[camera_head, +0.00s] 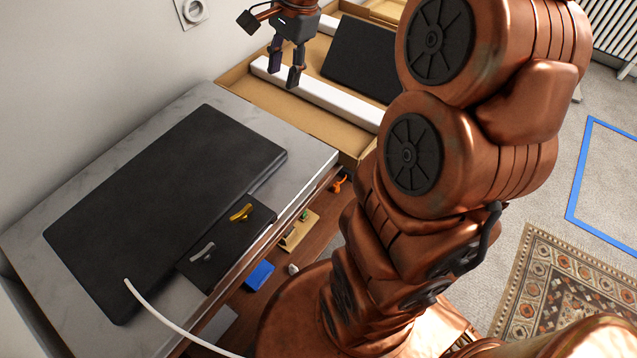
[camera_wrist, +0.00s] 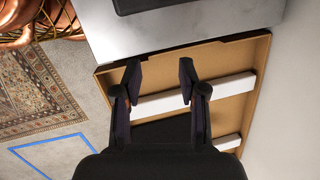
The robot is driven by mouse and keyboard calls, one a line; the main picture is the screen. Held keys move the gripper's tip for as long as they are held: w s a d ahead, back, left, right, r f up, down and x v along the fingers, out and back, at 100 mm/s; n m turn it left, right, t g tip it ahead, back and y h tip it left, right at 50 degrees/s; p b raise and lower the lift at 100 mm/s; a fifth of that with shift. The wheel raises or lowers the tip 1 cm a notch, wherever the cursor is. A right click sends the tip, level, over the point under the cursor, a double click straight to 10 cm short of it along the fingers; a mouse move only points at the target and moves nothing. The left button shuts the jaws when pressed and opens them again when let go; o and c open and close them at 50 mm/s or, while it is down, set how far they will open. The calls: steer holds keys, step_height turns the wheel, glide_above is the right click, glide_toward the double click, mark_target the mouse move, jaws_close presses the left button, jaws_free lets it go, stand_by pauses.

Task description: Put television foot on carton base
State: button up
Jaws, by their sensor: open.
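The carton base (camera_head: 340,135) is an open, shallow cardboard tray at the back, beyond the marble top. A flat black plate (camera_head: 362,58), which looks like the television foot, lies inside it by the white foam strips. My arm hides its right side. My gripper (camera_head: 284,77) is open and empty above the near white strip (camera_head: 330,98), left of the plate and apart from it. In the wrist view my open fingers (camera_wrist: 159,72) point over the carton (camera_wrist: 262,62) and its strips, with nothing between the tips.
A large black panel (camera_head: 165,205) lies flat on the marble top (camera_head: 300,150). A small dark pad with a yellow handle (camera_head: 241,212) and a grey one sits at its front edge. A white cable (camera_head: 160,315) crosses the front. Small items lie on a lower shelf. Blue tape (camera_head: 577,180) marks the floor.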

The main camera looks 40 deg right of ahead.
steer(key=s+a+f+n+g, duration=0.1)
steer(key=s+a+f+n, duration=0.2)
steer(key=s+n, duration=0.2)
steer(key=s+a+f+n+g+h, duration=0.1)
steer(key=s+a+f+n, duration=0.2)
steer(key=s, duration=0.8)
steer(key=s+a+f+n+g+h, duration=0.1)
steer(key=s+a+f+n, duration=0.2)
steer(key=s+a+n, duration=0.2)
steer(key=s+n, duration=0.3)
steer(key=shift+s, duration=0.4)
steer(key=shift+f, duration=0.1)
step_height(320, 180, up, 4)
steer(key=p, duration=0.3)
steer(key=shift+f+p, duration=0.15)
steer(key=shift+p, duration=0.2)
